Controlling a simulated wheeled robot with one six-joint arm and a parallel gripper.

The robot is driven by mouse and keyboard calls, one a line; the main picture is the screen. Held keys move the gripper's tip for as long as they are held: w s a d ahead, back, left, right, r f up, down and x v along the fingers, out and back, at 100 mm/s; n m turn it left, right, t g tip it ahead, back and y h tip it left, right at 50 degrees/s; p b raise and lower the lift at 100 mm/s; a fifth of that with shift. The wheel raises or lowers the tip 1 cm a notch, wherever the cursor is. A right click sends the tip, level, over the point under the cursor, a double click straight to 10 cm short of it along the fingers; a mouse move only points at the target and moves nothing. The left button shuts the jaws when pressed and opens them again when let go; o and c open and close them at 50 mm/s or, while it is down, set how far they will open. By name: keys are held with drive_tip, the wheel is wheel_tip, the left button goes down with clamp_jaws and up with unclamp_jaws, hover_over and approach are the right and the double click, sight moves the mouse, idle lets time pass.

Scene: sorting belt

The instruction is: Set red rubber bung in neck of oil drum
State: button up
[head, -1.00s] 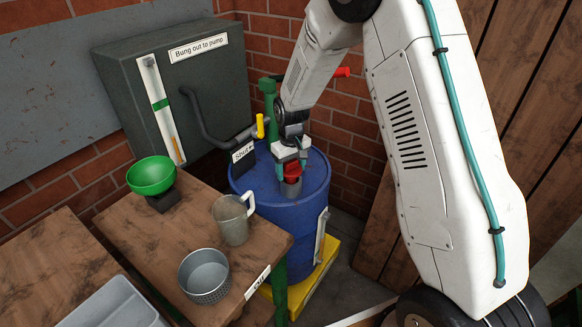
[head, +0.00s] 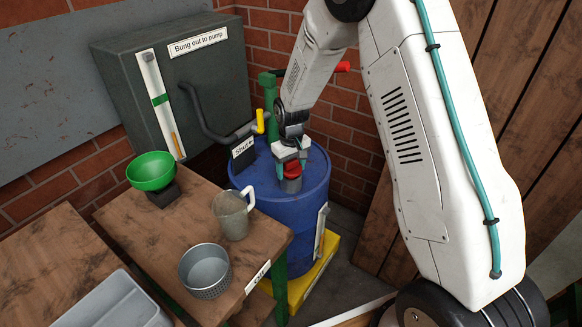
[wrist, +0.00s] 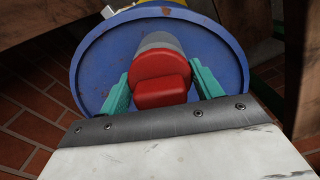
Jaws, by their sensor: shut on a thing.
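The blue oil drum (head: 312,211) stands upright on a yellow base behind the table; its lid also fills much of the wrist view (wrist: 95,75). The red rubber bung (head: 292,170) is at the top of the drum's grey neck (head: 291,185). In the wrist view the bung (wrist: 160,80) lies between the green fingers of my gripper (wrist: 160,86), with the grey neck (wrist: 160,41) just beyond it. My gripper (head: 291,168) is shut on the bung. The bung looks upright and lined up with the neck; how deep it sits is hidden.
A yellow-handled valve (head: 260,121) and green pump (head: 269,90) stand behind the drum. A dark cabinet (head: 215,85) is on the brick wall.

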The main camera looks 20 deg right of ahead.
drive_tip(key=shift+f, duration=0.9)
idle(0.7)
drive_tip(key=o, duration=0.9)
drive_tip(key=shift+r, duration=0.1)
wheel_tip(320, 180, up, 8)
drive_tip(key=shift+f, duration=0.2)
drive_tip(key=s+d+r+m, duration=0.1)
drive_tip(key=s+r, duration=0.7)
drive_tip(key=s, duration=0.4)
drive_tip(key=s+d+r+m+t, duration=0.1)
drive_tip(key=s+r, duration=0.7)
drive_tip(key=s, duration=0.5)
drive_tip(key=s+d+r+m, duration=0.1)
drive_tip(key=s+r, duration=0.7)
drive_tip(key=s, duration=0.5)
drive_tip(key=shift+r, duration=0.2)
